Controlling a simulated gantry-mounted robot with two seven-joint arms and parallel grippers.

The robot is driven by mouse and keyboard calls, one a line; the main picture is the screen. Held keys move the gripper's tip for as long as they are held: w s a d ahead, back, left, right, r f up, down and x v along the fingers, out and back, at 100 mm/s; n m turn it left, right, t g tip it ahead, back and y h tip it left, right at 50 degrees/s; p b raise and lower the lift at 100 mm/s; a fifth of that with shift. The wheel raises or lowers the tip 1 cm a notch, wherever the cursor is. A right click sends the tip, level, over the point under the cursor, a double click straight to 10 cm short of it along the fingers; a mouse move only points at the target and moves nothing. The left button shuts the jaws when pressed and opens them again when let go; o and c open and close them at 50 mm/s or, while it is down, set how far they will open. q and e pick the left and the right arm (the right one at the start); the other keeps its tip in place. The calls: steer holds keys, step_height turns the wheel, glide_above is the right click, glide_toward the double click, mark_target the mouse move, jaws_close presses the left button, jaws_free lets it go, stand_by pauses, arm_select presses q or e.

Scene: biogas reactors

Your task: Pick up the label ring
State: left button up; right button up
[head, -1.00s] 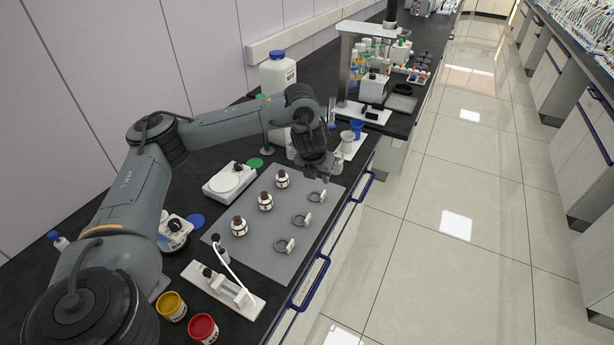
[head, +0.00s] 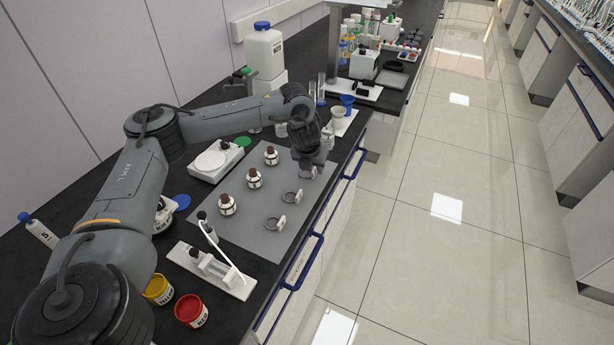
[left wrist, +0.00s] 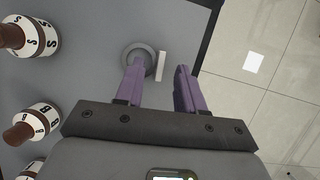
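Three grey label rings with small white tabs lie in a row on the grey mat: a near one (head: 275,223), a middle one (head: 292,197) and a far one (head: 307,173). My left gripper (head: 310,165) is over the far ring and partly hides it. In the left wrist view a ring (left wrist: 131,50) with its white tab (left wrist: 160,66) lies below the open purple fingers (left wrist: 161,72). The left finger overlaps the ring in the picture, and the tab shows between the fingertips. I cannot tell whether they touch. My right gripper is not in view.
Several brown-capped bottles (head: 254,179) with white labels stand on the mat (head: 240,233) left of the rings. A white rack (head: 212,270) and red (head: 191,311) and yellow (head: 158,290) jars are nearer. The bench edge with blue handles (head: 307,262) is close on the right.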

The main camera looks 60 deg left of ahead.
arm_select(q)
steer(key=shift+x, duration=0.85)
jaws_close()
steer(key=shift+r, duration=0.15)
